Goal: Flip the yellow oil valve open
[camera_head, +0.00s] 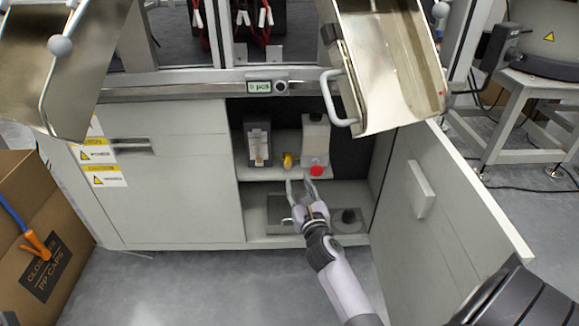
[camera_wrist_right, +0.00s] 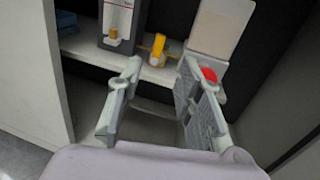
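The yellow oil valve (camera_head: 288,160) is small and sits on the shelf inside the open cabinet, between a dark unit and a white container. It also shows in the right wrist view (camera_wrist_right: 157,48), its yellow part standing up. My right gripper (camera_head: 298,186) reaches into the cabinet opening, its fingers pointing at the shelf. In the right wrist view the fingers (camera_wrist_right: 159,75) are spread apart with nothing between them, and the valve lies beyond their tips, apart from them. My left gripper is not in view.
The white container (camera_head: 315,140) with a red cap (camera_head: 317,171) stands right of the valve, close to the right finger. The dark unit (camera_head: 257,142) stands left. The open cabinet door (camera_head: 455,215) bounds the right side. A metal chute (camera_head: 395,60) hangs above.

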